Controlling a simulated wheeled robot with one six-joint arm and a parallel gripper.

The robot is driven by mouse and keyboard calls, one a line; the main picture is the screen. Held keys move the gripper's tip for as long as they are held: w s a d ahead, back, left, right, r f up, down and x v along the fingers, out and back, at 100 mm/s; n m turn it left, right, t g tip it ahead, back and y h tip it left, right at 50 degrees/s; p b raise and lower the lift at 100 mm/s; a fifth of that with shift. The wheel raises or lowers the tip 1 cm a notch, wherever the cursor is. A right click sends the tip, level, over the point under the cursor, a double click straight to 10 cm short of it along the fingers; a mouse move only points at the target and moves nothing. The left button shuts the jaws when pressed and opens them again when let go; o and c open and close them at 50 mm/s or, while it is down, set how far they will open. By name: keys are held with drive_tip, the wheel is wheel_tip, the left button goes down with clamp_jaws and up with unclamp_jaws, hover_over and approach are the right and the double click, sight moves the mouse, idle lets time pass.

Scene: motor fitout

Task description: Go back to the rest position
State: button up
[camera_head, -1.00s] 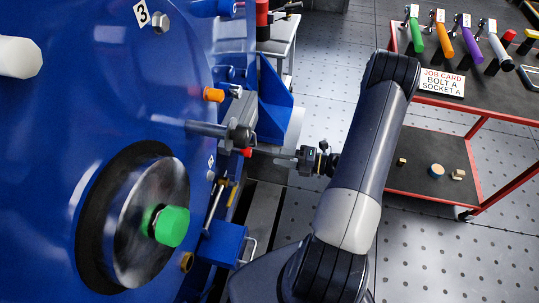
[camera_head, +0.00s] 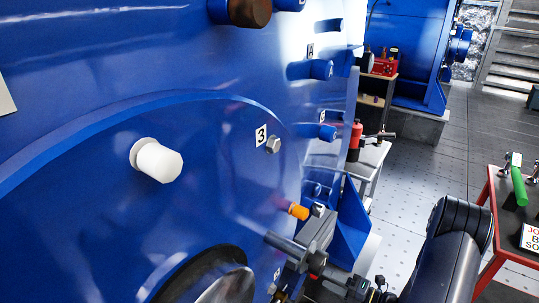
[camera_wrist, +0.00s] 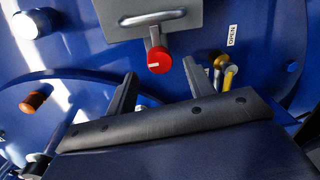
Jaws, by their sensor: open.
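My gripper (camera_head: 338,280) is at the lower middle of the head view, beside the blue machine (camera_head: 90,120). In the wrist view, its two dark fingers (camera_wrist: 160,90) stand apart with nothing between them. A red knob (camera_wrist: 159,60) on a short stem shows beyond the gap between the fingers, under a grey plate (camera_wrist: 170,22) with a metal handle. I cannot tell the exact distance from the fingertips to the knob. No marker for the rest position shows.
An orange cap (camera_head: 299,212), a white plug (camera_head: 157,161) and a hex bolt (camera_head: 273,145) by label 3 stick out from the machine face. A red-framed table (camera_head: 488,215) with a green-handled tool (camera_head: 518,187) stands at right. Open floor (camera_head: 405,190) lies between.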

drive_tip(key=shift+x, duration=2.4)
drive_tip(key=shift+s, duration=0.1)
